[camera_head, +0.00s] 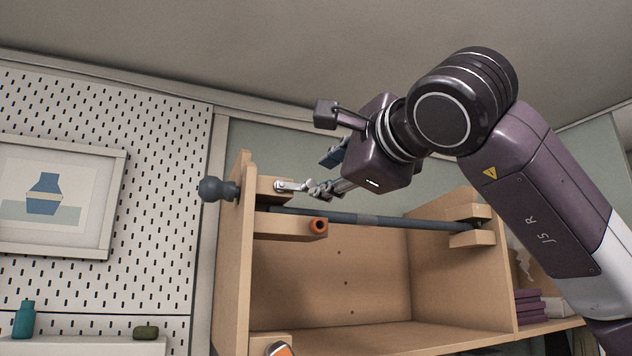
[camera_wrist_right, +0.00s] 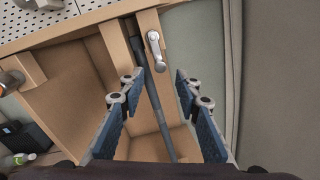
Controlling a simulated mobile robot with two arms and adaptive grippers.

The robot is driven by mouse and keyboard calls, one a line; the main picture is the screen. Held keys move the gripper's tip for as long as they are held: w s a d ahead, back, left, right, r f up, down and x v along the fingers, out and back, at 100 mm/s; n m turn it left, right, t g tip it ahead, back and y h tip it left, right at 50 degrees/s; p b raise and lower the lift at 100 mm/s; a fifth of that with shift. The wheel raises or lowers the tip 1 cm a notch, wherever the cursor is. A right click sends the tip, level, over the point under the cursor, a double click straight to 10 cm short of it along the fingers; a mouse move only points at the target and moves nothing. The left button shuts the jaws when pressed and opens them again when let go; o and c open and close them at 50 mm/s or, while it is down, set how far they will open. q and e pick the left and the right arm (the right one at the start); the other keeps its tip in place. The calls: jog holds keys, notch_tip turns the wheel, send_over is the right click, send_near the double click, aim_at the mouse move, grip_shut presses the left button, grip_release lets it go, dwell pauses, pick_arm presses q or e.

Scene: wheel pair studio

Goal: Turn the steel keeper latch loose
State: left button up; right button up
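The steel keeper latch (camera_head: 286,186) is a small silvery lever on the upper wooden block at the left side of the wooden frame. In the right wrist view the latch (camera_wrist_right: 155,48) lies along a wooden strip, beyond my fingertips. My right gripper (camera_head: 322,188) comes in from the right, close to the latch in the head view. In the wrist view the right gripper (camera_wrist_right: 157,90) is open, with nothing between its blue-padded fingers, and apart from the latch. A dark rod (camera_head: 400,223) runs across the frame below the latch. My left gripper is not in view.
The wooden frame (camera_head: 235,265) has a dark round knob (camera_head: 213,189) outside its left panel. An orange-ringed peg end (camera_head: 318,227) sits on a block below the latch. A pegboard (camera_head: 165,150) with a framed picture (camera_head: 50,195) is at left. Purple books (camera_head: 528,307) lie at right.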

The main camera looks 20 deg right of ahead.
jog(key=s, duration=0.6)
jog(key=shift+f, duration=0.2)
